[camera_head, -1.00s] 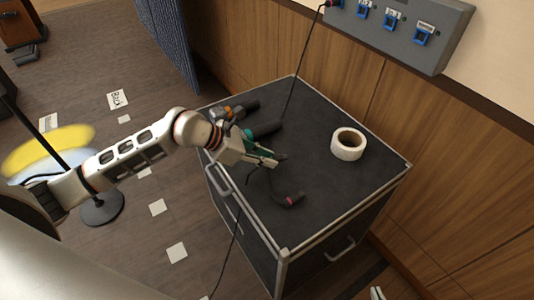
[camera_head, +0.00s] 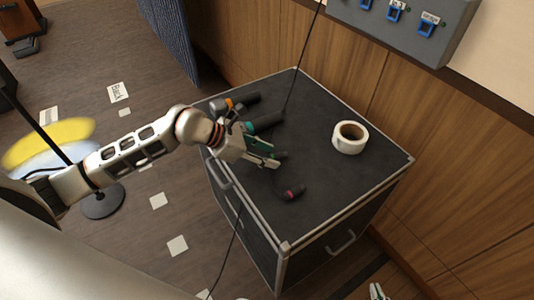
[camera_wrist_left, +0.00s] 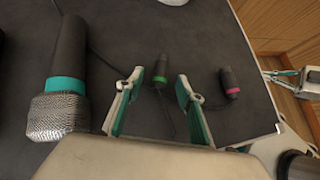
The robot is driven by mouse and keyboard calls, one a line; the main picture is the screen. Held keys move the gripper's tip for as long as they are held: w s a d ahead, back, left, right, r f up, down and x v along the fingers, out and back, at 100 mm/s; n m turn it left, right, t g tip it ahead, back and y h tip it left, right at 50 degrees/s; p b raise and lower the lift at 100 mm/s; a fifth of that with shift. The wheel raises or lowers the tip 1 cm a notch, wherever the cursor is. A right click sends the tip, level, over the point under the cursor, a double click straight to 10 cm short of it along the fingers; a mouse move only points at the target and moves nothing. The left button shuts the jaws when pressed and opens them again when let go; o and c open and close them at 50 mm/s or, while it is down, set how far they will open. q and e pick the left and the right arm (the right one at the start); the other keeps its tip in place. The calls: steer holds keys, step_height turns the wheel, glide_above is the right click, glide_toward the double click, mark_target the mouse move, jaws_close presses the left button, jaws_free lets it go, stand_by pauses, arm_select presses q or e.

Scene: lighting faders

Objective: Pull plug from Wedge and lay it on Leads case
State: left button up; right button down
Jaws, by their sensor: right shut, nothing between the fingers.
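The Leads case is probably the black-topped case (camera_head: 335,195) with metal edges. My left gripper (camera_head: 270,160) is low over its top, open. In the left wrist view, a green-banded plug (camera_wrist_left: 160,68) lies beyond and between the open fingertips (camera_wrist_left: 158,80), with gaps on both sides. A pink-banded plug (camera_head: 293,192) lies on the case, nearer the front; it also shows in the left wrist view (camera_wrist_left: 230,82). The wall panel (camera_head: 458,35) has blue sockets (camera_head: 428,28); its labels are too small to read surely. My right gripper (camera_head: 377,291) is shut at the bottom edge, off the case.
A teal-banded microphone (camera_head: 265,122) and an orange-banded one (camera_head: 240,101) lie at the case's far left. A white tape roll (camera_head: 348,138) stands right of centre. A black cable (camera_head: 302,60) runs up past the panel's left. The case's right front is clear.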

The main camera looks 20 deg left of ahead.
arm_select(q)
steer(key=shift+s+a+r, duration=0.2)
steer(key=shift+a+r, duration=0.15)
steer(key=shift+a, duration=0.05)
steer(key=v, duration=1.1)
